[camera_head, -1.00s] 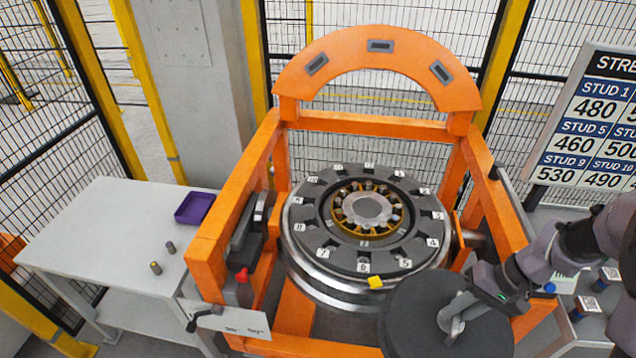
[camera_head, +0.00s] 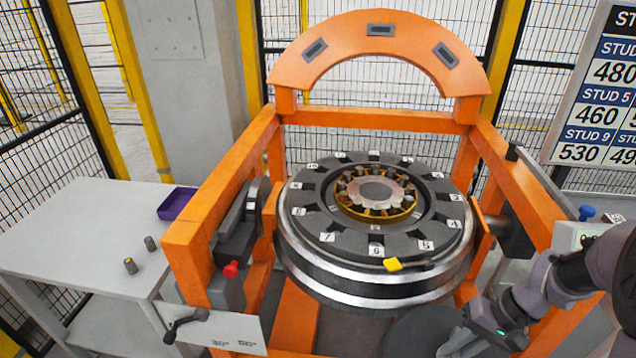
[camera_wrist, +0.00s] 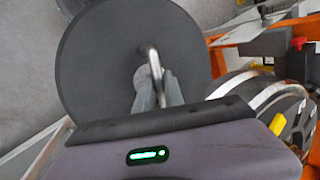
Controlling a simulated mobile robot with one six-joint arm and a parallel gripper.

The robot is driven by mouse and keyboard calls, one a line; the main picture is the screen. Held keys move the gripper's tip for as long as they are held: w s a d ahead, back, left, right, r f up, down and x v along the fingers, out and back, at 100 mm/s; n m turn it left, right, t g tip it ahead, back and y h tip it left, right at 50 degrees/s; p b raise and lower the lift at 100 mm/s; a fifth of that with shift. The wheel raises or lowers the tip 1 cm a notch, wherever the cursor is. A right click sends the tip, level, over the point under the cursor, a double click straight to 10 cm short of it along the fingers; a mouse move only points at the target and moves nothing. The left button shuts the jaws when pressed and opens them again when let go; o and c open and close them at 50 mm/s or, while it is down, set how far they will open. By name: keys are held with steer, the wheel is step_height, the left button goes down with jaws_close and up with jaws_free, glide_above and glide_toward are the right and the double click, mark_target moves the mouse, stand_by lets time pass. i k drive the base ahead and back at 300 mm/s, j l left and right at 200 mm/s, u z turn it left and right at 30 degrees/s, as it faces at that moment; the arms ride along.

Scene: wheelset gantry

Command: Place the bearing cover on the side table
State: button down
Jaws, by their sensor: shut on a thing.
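The bearing cover (camera_wrist: 100,60) is a dark grey round disc with a bent metal handle. In the wrist view my gripper (camera_wrist: 158,88) is shut on that handle, and the disc is held out in front of it. In the head view only part of the cover (camera_head: 415,330) shows at the bottom edge, low and in front of the wheelset, and my gripper's fingers (camera_head: 455,343) are partly cut off there. The side table (camera_head: 70,235) is light grey and stands at the left, beyond the orange gantry.
The side table carries a purple tray (camera_head: 177,204) and two small studs (camera_head: 140,255); its middle is clear. The orange gantry frame (camera_head: 205,235) and the numbered wheelset (camera_head: 375,285) stand between my arm and the table. A crank handle (camera_head: 185,322) sticks out at the gantry's front left.

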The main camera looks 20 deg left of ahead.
mark_target(82, 233)
steer(key=k+j, duration=0.1)
steer(key=j, duration=0.35)
steer(key=k+j, duration=0.1)
steer(key=j, duration=0.3)
steer(key=k+j, duration=0.15)
steer(key=j, duration=0.3)
steer(key=k+j, duration=0.1)
steer(key=j, duration=0.3)
steer(key=k+j, duration=0.1)
steer(key=j, duration=0.35)
steer(key=k+j+z, duration=0.2)
steer(key=j, duration=2.2)
steer(key=i+j, duration=0.15)
steer(key=j, duration=0.25)
steer(key=i+j, duration=0.15)
steer(key=j, duration=0.2)
steer(key=i+j, duration=0.15)
steer(key=j, duration=0.25)
